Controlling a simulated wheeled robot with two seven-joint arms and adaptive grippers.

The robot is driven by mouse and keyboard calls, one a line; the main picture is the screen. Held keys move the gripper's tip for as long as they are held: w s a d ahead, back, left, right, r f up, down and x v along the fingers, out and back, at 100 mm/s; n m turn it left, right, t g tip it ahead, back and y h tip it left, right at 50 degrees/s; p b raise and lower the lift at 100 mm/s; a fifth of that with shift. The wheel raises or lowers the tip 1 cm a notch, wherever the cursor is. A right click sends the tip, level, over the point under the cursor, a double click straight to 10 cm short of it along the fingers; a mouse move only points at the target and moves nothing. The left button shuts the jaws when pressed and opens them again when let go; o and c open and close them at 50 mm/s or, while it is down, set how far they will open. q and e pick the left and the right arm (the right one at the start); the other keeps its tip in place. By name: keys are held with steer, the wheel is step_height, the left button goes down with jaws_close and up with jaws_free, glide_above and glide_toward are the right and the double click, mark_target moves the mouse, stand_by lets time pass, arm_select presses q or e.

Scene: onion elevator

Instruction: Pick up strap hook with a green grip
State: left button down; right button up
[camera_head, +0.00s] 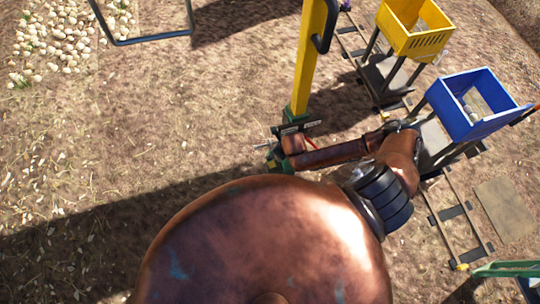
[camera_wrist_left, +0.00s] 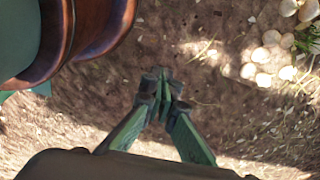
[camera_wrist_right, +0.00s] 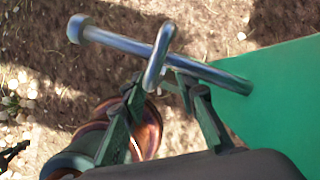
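In the right wrist view, a shiny metal rod (camera_wrist_right: 120,42) with a round knob crosses the upper middle, and a bent metal loop (camera_wrist_right: 158,58) lies over it. A flat green part (camera_wrist_right: 285,95) meets the rod's right end; I cannot tell whether it is the strap hook's grip. My right gripper (camera_wrist_right: 162,88) is just below, its fingers apart and the loop's lower end close to the tips; contact is unclear. In the head view, my right gripper (camera_head: 276,156) is small beside the yellow post's foot. My left gripper (camera_wrist_left: 163,92) is shut and empty above bare ground.
A yellow post (camera_head: 309,60) with a black handle stands beside my right gripper. A yellow crate (camera_head: 408,42) and a blue crate (camera_head: 455,118) stand on rail carts at the right. White stones (camera_head: 60,40) lie at the upper left. Open ground spreads at the left.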

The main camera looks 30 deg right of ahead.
steer(key=shift+s+r, duration=0.1)
steer(key=shift+c, duration=0.4)
jaws_close()
stand_by(0.3)
